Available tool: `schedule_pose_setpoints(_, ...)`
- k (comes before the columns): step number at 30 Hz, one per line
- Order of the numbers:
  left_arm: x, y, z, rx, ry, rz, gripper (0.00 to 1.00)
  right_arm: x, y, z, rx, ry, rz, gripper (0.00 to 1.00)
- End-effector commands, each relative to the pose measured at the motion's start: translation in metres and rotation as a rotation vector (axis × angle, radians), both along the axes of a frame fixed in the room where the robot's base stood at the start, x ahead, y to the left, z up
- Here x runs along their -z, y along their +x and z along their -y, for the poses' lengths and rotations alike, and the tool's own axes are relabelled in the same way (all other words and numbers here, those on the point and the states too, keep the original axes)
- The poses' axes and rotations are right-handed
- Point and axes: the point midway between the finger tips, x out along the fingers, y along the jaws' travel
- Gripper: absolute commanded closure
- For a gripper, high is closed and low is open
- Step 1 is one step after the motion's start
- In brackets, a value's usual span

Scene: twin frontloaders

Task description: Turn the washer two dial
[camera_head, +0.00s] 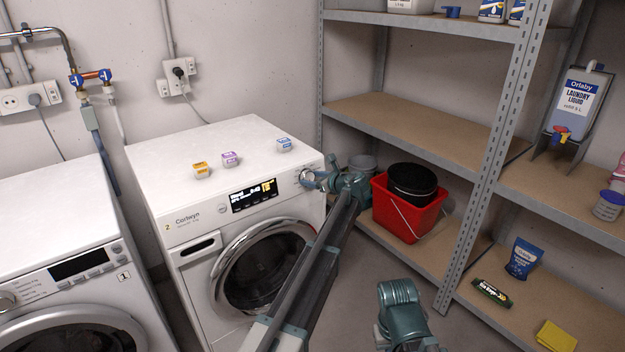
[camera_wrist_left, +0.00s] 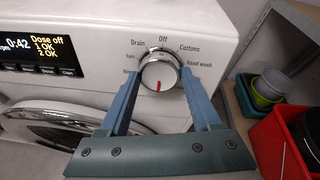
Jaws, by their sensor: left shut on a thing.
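Washer two (camera_head: 185,255) is the white front-loader marked 2 in the middle of the head view. Its dial (camera_head: 305,174) is at the right end of the panel, partly hidden by my left gripper (camera_head: 312,181). In the left wrist view the silver dial (camera_wrist_left: 160,72) sits between the two blue fingers of my left gripper (camera_wrist_left: 158,84), which is shut on it. A red mark on the dial points down. Labels around it include Off at the top, Drain, Cottons and Hand wash. No fingers of my right gripper show.
Washer one (camera_head: 75,235) stands to the left. Small boxes (camera_head: 230,159) sit on top of washer two. A metal shelf (camera_head: 425,135) stands close on the right, with a red bucket (camera_head: 408,212) on its lower level near my left wrist.

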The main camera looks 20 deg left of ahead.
Motion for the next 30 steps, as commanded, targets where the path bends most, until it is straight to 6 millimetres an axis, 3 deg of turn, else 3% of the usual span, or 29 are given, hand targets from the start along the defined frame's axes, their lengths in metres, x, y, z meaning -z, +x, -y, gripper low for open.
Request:
schedule_pose_setpoints(8,0.001,-0.001,0.000,-0.001,-0.001,-0.003,0.91,0.000,0.000,0.000,0.000,0.000,0.000,1.00)
schedule_pose_setpoints(9,0.001,-0.001,0.000,-0.001,-0.001,-0.003,0.30,0.000,0.000,0.000,0.000,0.000,0.000,1.00)
schedule_pose_setpoints(13,0.000,-0.001,0.000,0.000,0.000,-0.002,0.06,0.000,0.000,0.000,0.000,0.000,0.000,1.00)
schedule_pose_setpoints(23,-0.001,-0.001,0.002,0.000,0.001,-0.001,0.05,-0.001,0.000,0.000,0.000,0.000,0.000,1.00)
schedule_pose_setpoints(30,-0.016,-0.022,0.028,0.003,0.001,-0.001,0.05,-0.016,0.000,0.000,0.000,0.000,0.000,1.00)
